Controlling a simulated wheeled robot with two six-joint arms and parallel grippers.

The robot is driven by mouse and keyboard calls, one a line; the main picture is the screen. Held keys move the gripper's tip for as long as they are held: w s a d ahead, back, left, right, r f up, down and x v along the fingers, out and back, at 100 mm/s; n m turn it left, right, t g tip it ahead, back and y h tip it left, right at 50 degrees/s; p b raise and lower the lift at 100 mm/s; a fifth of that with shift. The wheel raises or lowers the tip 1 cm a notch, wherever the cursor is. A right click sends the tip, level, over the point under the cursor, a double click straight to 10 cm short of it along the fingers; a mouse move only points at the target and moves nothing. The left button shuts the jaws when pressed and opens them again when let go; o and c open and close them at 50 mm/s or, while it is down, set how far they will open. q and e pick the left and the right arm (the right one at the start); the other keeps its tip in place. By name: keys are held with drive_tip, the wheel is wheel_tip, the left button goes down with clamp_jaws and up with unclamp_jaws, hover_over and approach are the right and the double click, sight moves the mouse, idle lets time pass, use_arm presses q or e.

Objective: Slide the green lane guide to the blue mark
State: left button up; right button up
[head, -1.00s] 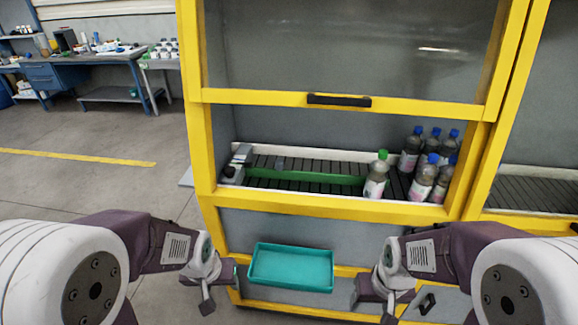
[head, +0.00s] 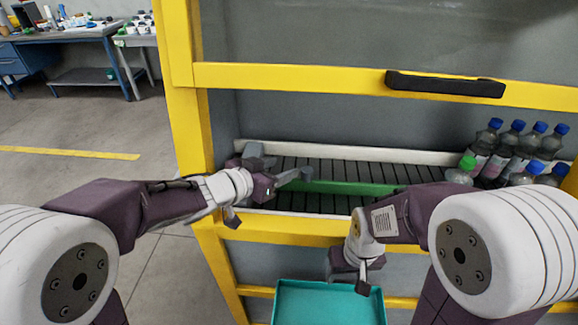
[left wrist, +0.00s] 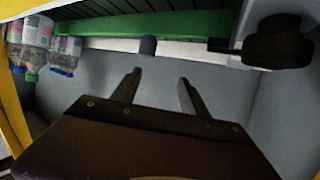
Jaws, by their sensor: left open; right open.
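The green lane guide (head: 350,188) lies along the dark roller conveyor (head: 385,172) inside the yellow-framed cabinet. It also crosses the top of the left wrist view (left wrist: 150,24). My left gripper (head: 280,172) is inside the opening at the guide's left end, partly covering it. In the left wrist view its two fingers (left wrist: 160,88) are apart with nothing between them, below the guide in the picture. A dark knob (left wrist: 280,44) shows at the right of that view. My right gripper (head: 350,278) is open and empty, outside the cabinet. I cannot make out a blue mark.
Several blue-capped bottles (head: 510,145) and a green-capped bottle (head: 461,173) stand at the conveyor's right end. A teal tray (head: 330,290) is below the opening. A yellow bar with a black handle (head: 445,85) crosses above it. Yellow posts bound the opening.

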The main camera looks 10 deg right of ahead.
sight(306, 171)
use_arm(q)
drive_tip(key=w+d+f, duration=0.1)
drive_tip(key=d, duration=0.1)
drive_tip(key=w+d+f+b, duration=0.1)
drive_tip(key=d+f, duration=0.1)
drive_tip(key=d, duration=0.1)
drive_tip(key=w+d+f+b, duration=0.1)
drive_tip(key=d, duration=0.1)
drive_tip(key=shift+w+d+f, duration=0.15)
drive_tip(key=shift+d+f, duration=0.1)
drive_tip(key=shift+f, duration=0.1)
drive_tip(key=shift+w+d+f+b, duration=0.15)
drive_tip(key=shift+w+d+b, duration=0.1)
drive_tip(key=shift+w+b, duration=0.1)
use_arm(e)
drive_tip(key=f, duration=0.3)
drive_tip(key=shift+s+d, duration=0.25)
drive_tip(key=shift+s, duration=0.1)
use_arm(q)
clamp_jaws()
idle(0.4)
